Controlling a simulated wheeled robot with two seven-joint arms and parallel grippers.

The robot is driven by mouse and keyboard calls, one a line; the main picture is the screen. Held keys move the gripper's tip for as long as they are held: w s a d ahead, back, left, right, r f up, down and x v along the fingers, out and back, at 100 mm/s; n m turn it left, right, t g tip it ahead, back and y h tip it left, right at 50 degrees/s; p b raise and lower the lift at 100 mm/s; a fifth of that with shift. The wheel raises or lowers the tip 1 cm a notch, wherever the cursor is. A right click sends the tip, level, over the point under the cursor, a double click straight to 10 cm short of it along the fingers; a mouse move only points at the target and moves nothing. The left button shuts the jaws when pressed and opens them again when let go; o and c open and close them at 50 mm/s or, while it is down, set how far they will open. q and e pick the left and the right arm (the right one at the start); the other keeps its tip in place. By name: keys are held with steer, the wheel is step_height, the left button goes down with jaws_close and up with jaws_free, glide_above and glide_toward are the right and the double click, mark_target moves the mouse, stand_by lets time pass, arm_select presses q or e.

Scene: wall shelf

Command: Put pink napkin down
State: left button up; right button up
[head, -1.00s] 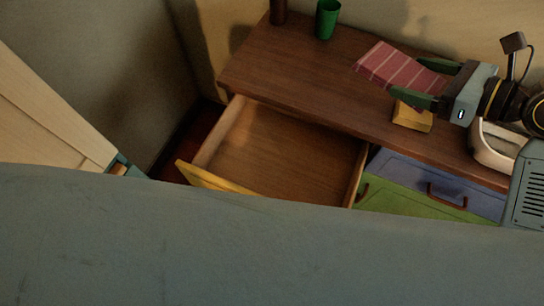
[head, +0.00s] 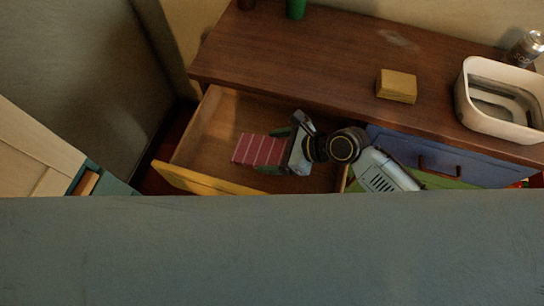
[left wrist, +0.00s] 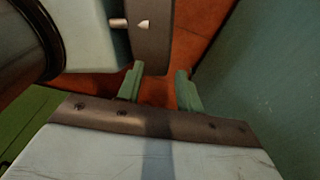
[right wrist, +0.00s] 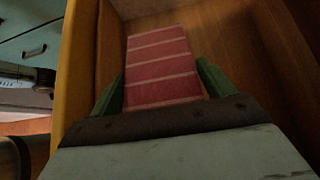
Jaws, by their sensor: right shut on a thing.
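The pink napkin (head: 258,149) is striped with pale lines and is over the open drawer (head: 215,125) in the head view. My right gripper (head: 279,150) is shut on its right end. In the right wrist view the napkin (right wrist: 163,65) stretches out flat from between the green fingers (right wrist: 163,88), with the drawer's wooden floor beyond it. I cannot tell whether the napkin touches that floor. My left gripper (left wrist: 158,88) shows in the left wrist view with its fingers apart and nothing between them, away from the drawer.
The drawer's yellow front (head: 205,182) borders it on the near side. On the brown desktop (head: 320,60) are a yellow block (head: 396,86), a white bin (head: 470,110), a green cup (head: 296,8) and a can (head: 524,48). A blue drawer (head: 400,148) is on the right.

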step_height(320, 180, down, 3)
steer(key=shift+r+b, duration=0.1)
steer(key=shift+b, duration=0.3)
steer(key=shift+f, duration=0.6)
step_height(320, 180, down, 2)
steer(key=shift+f+b, duration=0.25)
steer(key=shift+b, duration=0.6)
steer(key=shift+f, duration=0.15)
arm_select(q)
steer(key=a+f, duration=0.3)
steer(key=a, duration=0.1)
arm_select(e)
steer(key=shift+f, duration=0.1)
steer(key=o, duration=0.9)
steer(key=shift+r, duration=0.2)
steer(key=shift+d+r, duration=0.2)
steer(key=shift+d, duration=0.1)
arm_select(q)
steer(key=d+r+p, duration=0.1)
steer(key=d, duration=0.1)
steer(key=d+r+p, duration=0.2)
steer(key=shift+d, duration=0.25)
arm_select(e)
steer(key=v, duration=1.1)
steer(key=shift+s, duration=0.15)
